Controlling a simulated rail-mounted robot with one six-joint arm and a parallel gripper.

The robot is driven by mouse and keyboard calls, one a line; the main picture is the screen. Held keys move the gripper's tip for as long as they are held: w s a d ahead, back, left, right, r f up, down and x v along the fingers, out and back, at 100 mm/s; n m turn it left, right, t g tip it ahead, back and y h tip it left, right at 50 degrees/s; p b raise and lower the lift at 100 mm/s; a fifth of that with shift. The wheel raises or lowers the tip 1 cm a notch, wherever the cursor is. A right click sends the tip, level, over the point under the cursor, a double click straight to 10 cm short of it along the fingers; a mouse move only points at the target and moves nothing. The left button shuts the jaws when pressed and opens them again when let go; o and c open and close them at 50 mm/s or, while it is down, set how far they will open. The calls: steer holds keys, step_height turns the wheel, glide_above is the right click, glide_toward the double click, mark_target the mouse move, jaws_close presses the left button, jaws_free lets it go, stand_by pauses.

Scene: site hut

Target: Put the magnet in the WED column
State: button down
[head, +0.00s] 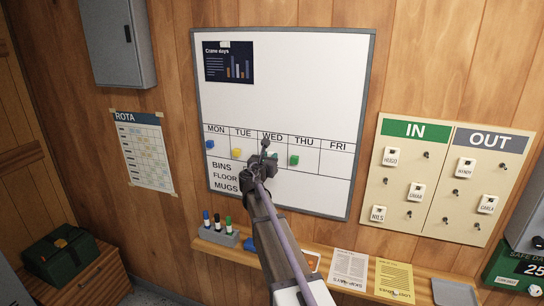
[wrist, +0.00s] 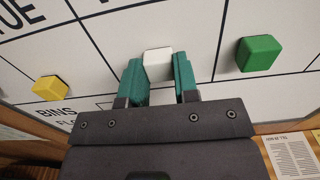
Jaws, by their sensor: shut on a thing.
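My gripper (head: 266,158) is at the whiteboard (head: 290,80), in front of the WED column under its heading (head: 272,138). In the wrist view its teal fingers (wrist: 158,82) are shut on a white magnet (wrist: 158,63), one on each side. The magnet appears between the two lines that bound the WED column. Its far side is hidden, so I cannot tell whether it touches the board. The gripper hides most of the magnet in the head view.
A blue magnet (head: 210,145) is under MON, a yellow magnet (head: 236,153) under TUE and a green magnet (head: 294,160) under THU. The FRI column looks clear. Below the board, a pen holder (head: 217,236) and papers (head: 348,268) sit on a shelf.

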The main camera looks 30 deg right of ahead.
steer(key=c, duration=0.8)
jaws_free()
steer(key=v, duration=1)
steer(key=shift+s+a, duration=0.25)
steer(key=shift+a, duration=0.05)
